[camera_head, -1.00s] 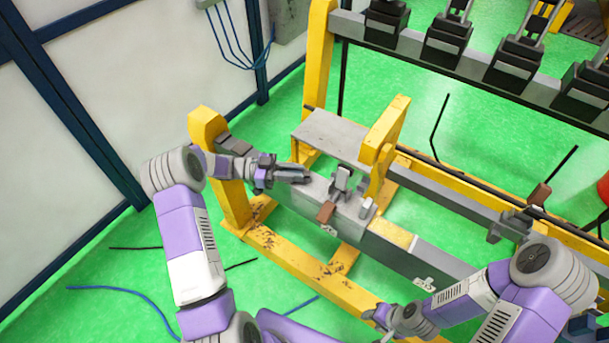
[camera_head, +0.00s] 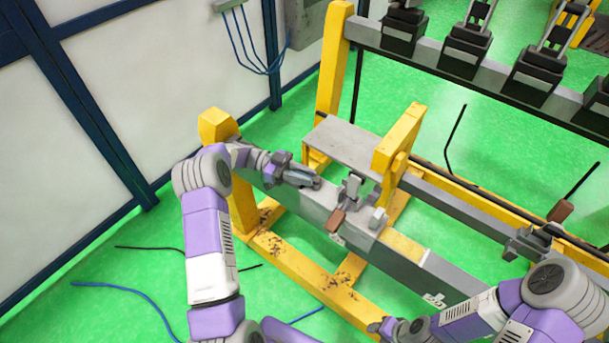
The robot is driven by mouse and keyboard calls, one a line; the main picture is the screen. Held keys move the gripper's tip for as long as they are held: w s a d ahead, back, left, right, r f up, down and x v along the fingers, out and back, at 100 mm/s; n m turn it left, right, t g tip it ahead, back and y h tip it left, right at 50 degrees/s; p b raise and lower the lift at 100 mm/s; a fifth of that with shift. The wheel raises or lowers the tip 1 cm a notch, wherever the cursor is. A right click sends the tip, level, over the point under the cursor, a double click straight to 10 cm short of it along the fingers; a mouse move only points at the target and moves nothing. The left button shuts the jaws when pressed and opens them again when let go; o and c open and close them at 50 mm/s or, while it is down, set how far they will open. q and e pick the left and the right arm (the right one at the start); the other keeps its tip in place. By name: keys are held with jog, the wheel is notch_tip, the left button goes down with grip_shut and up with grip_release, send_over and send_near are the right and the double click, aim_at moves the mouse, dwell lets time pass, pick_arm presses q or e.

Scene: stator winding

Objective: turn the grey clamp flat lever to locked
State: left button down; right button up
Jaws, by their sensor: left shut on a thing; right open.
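The grey clamp (camera_head: 353,188) stands on the grey beam (camera_head: 405,250), just right of my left gripper's tips. A brown-handled lever (camera_head: 336,220) points down and toward the front from the clamp area. My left gripper (camera_head: 314,183) reaches in from the left, low over the beam. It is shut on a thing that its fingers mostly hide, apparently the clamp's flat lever. The lever's exact angle cannot be made out. My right gripper (camera_head: 380,328) is open at the bottom edge, in front of the beam and away from the clamp.
A yellow upright (camera_head: 398,145) and a grey plate (camera_head: 347,142) stand close behind the clamp. Another brown-handled clamp (camera_head: 560,211) sits at the right. Black fixtures (camera_head: 465,50) line the rear rail.

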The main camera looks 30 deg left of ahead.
pick_arm(q)
jog(key=c, duration=1)
grip_release()
jog(key=shift+c, duration=0.2)
jog(key=a, duration=0.7)
jog(key=shift+s+a, duration=0.2)
jog(key=shift+a, duration=0.1)
